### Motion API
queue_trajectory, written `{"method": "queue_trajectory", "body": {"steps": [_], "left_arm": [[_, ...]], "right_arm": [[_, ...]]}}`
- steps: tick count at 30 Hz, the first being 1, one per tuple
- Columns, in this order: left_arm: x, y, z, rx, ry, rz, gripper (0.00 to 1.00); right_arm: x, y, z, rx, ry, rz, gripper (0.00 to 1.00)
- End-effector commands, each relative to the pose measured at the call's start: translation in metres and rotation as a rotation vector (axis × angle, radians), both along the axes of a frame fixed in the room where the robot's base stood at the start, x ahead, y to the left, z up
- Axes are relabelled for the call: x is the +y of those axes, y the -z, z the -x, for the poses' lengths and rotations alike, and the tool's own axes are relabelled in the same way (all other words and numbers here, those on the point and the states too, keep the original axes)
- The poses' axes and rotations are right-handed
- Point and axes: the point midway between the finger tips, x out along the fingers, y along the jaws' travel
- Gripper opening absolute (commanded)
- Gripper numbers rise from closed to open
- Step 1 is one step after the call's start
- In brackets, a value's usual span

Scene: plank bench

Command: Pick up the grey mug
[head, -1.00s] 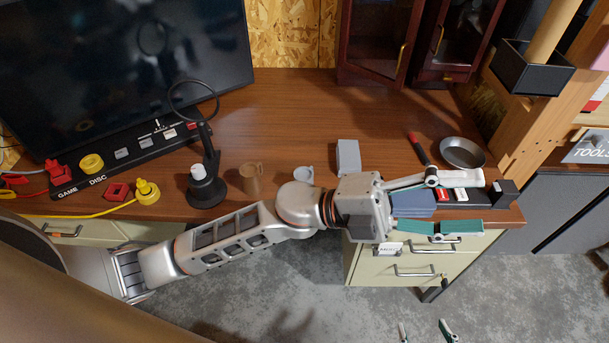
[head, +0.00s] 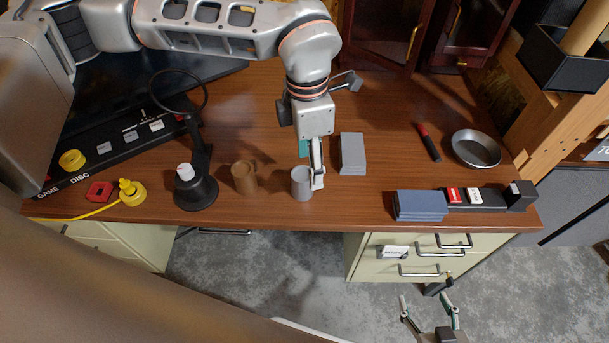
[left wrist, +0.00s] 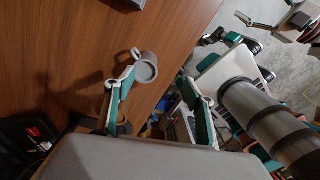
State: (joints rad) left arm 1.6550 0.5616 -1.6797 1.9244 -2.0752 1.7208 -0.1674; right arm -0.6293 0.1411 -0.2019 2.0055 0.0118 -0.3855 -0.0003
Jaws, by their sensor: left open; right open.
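The grey mug (head: 300,185) stands upright on the wooden bench near its front edge. My left gripper (head: 312,168) points down at the mug, with one finger in front of the mug's right side; the other finger is mostly hidden. In the left wrist view the mug (left wrist: 147,70) shows its round opening and handle close to the tip of the left-hand finger. The left gripper (left wrist: 155,84) is open there, its fingers apart. I cannot tell whether a finger touches the mug. My right gripper (head: 428,308) is open and empty, low over the floor before the bench.
A brown mug (head: 244,177) stands just left of the grey one, beside a black stand (head: 196,190). A grey block (head: 352,153) lies to the right, then blue-grey slabs (head: 420,205) and a metal bowl (head: 476,148). A dark screen and button panel fill the left.

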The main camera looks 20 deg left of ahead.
Motion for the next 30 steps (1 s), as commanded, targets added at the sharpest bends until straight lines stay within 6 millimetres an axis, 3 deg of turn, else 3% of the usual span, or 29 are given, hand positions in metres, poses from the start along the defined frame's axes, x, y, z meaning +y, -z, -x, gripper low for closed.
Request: {"method": "queue_trajectory", "body": {"steps": [5, 16, 24, 30], "left_arm": [[0.017, 0.001, -0.012, -0.035, -0.019, -0.051, 0.54], [0.018, 0.033, -0.012, -0.035, -0.019, -0.05, 0.54], [0.019, 0.07, -0.013, -0.034, -0.018, -0.049, 0.54], [0.019, 0.072, -0.014, -0.037, -0.017, -0.049, 0.54]], "right_arm": [[0.0, 0.002, 0.001, 0.002, -0.001, 0.001, 0.61], [0.0, 0.007, 0.006, 0.012, -0.002, 0.003, 0.61], [0.0, 0.011, 0.008, 0.018, -0.002, 0.006, 0.61], [-0.002, 0.009, 0.005, 0.011, -0.001, 0.008, 0.61]]}}
